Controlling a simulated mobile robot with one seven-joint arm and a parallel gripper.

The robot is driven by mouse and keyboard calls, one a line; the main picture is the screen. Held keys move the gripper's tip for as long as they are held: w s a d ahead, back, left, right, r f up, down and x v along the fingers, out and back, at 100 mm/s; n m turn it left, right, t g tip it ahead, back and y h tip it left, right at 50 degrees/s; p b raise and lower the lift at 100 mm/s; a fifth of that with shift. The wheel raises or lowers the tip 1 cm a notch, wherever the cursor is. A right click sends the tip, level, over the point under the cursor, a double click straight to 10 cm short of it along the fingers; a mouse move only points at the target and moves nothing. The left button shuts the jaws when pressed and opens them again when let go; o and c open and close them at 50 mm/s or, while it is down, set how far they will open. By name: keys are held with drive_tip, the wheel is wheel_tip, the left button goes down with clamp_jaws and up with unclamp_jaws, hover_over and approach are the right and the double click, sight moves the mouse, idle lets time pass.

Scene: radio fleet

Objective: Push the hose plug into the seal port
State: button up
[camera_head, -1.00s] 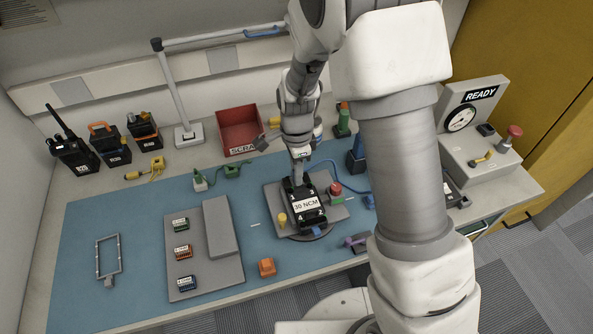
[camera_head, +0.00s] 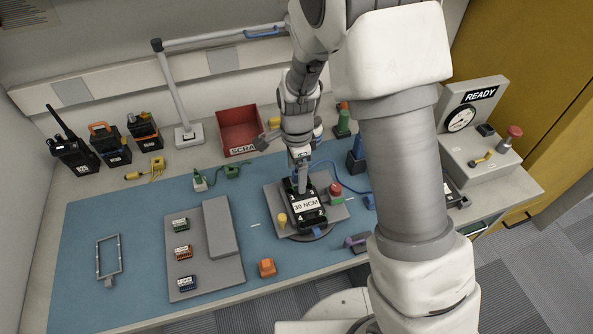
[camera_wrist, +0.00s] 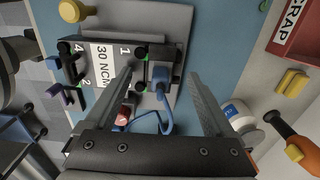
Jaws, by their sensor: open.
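The radio unit (camera_head: 308,208), black with a "30 NCM" label, lies on a grey fixture plate on the blue mat. It also shows in the wrist view (camera_wrist: 101,57). The blue hose plug (camera_wrist: 159,77) sits at the unit's edge by the mark "1", with its blue hose (camera_wrist: 150,121) looping away. Whether it is fully seated in the seal port cannot be told; the port itself is hidden. My gripper (camera_head: 301,184) is over the unit's far end. In the wrist view my gripper (camera_wrist: 162,75) is open, its fingers on either side of the plug, apart from it.
A red button (camera_head: 335,188) stands right of the unit and a yellow knob (camera_head: 282,219) left of it. A red scrap bin (camera_head: 239,130) is behind. A grey tray (camera_head: 186,215) with small connectors lies left. The mat's left part is mostly clear.

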sight(296, 171)
drive_tip(key=shift+r+p, duration=1.8)
drive_tip(key=shift+r, duration=0.65)
drive_tip(key=s+d+r+n+t, duration=0.1)
drive_tip(key=s+d+r+n, duration=0.25)
drive_tip(key=r, duration=0.35)
drive_tip(key=s+d+r+n+t, duration=0.2)
drive_tip(key=s+d+r+n, duration=0.15)
drive_tip(key=r, duration=0.45)
drive_tip(key=s+d+r+n+t, duration=0.1)
drive_tip(key=s+d+r+n, duration=0.2)
drive_tip(key=r, duration=0.4)
drive_tip(key=s+d+r+n+t, duration=0.1)
drive_tip(key=s+d+r+n, duration=0.1)
drive_tip(key=s, duration=0.6)
drive_tip(key=r+n, duration=0.1)
drive_tip(key=n, duration=0.1)
drive_tip(key=shift+s+d+r+n+t, duration=0.2)
drive_tip(key=shift+s+d+n+t, duration=0.1)
drive_tip(key=shift+s+n, duration=0.1)
drive_tip(key=shift+d, duration=0.1)
